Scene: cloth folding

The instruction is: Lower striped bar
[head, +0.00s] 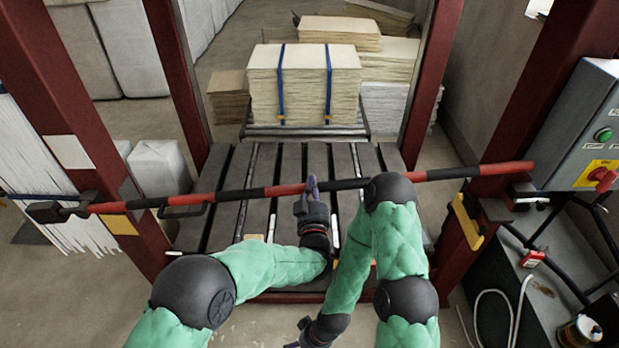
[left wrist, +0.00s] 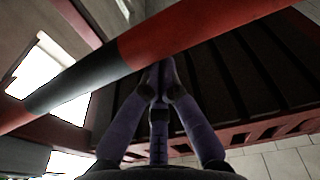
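The red and black striped bar (head: 233,195) crosses the head view from a dark bracket (head: 68,211) on the left post to past the right post, sloping up to the right in the picture. A yellow bracket (head: 467,222) is on the right post below the bar. My left gripper (head: 311,186) is at the bar's middle, its fingertips overlapping it in the picture. In the left wrist view, the bar (left wrist: 190,38) passes across the fingertips (left wrist: 158,72), which are drawn together and not wrapped around it; contact is unclear. My right gripper (head: 297,334) is low, away from the bar, fingers apart and empty.
Behind the bar lies a slatted roller conveyor (head: 224,222) with a strapped stack of sheets (head: 305,75). Red posts flank it. At right are a grey control box (head: 588,120) with green and red buttons and a dark bench (head: 545,270) with cables.

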